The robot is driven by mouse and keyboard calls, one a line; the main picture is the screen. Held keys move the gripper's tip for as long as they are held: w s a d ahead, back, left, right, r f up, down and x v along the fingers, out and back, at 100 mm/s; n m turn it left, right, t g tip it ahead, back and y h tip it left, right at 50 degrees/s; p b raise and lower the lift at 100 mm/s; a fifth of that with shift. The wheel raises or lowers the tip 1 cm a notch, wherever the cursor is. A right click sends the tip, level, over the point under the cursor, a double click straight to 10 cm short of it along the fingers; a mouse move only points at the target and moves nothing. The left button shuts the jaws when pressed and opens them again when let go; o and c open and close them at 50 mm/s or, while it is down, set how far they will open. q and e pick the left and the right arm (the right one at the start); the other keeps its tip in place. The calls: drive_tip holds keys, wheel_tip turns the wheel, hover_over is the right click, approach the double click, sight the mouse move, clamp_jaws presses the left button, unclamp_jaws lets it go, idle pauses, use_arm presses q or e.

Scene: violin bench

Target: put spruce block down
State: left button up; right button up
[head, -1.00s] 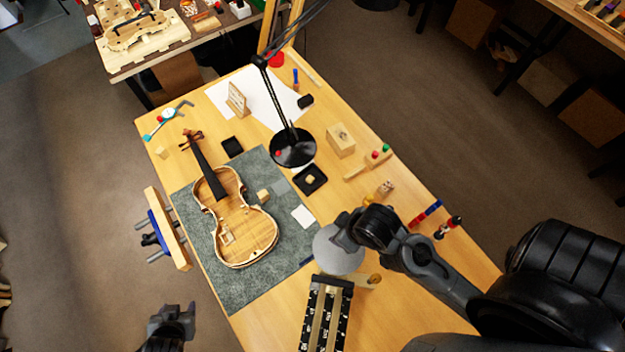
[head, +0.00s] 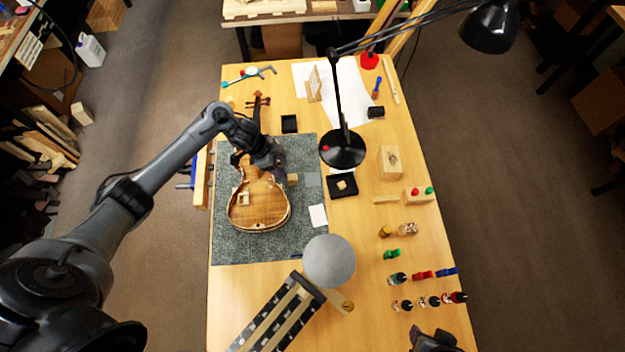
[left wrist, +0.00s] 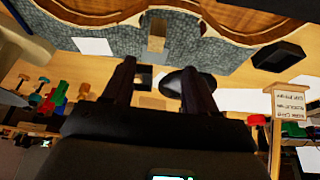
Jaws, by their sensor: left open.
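The open violin body (head: 258,208) lies on the grey mat (head: 230,248). A small pale wood block (head: 292,179) sits on the mat at the violin's right edge. Another small block (head: 341,185) lies in a black tray. I cannot tell by label which is spruce. My left gripper (head: 277,172) is over the violin's upper right side, close to the first block. In the left wrist view its fingers (left wrist: 158,66) are apart with nothing held between them; a block (left wrist: 157,27) shows beyond their tips. My right gripper (head: 433,341) shows partly at the bottom edge; its jaws are unclear.
A black lamp base (head: 342,149) stands right of the mat. A larger wood block (head: 390,161) and several small bottles (head: 430,301) are at the right. A grey disc (head: 329,261) and a slotted rack (head: 275,318) are in front. A white card (head: 317,216) lies on the mat.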

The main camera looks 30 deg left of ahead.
sight(292, 177)
use_arm(q)
drive_tip(key=x, duration=0.5)
drive_tip(key=shift+f+b, duration=0.15)
drive_tip(key=shift+b, duration=0.25)
drive_tip(key=x, duration=0.2)
drive_tip(key=s+x, duration=0.1)
drive_tip(key=shift+w+d+f, duration=0.2)
drive_tip(key=shift+d+f, duration=0.05)
drive_tip(key=shift+f, duration=0.15)
drive_tip(key=shift+w+d+f+b, duration=0.15)
drive_tip(key=shift+w+f+b, duration=0.15)
drive_tip(key=shift+f, duration=0.25)
drive_tip(key=c, duration=1)
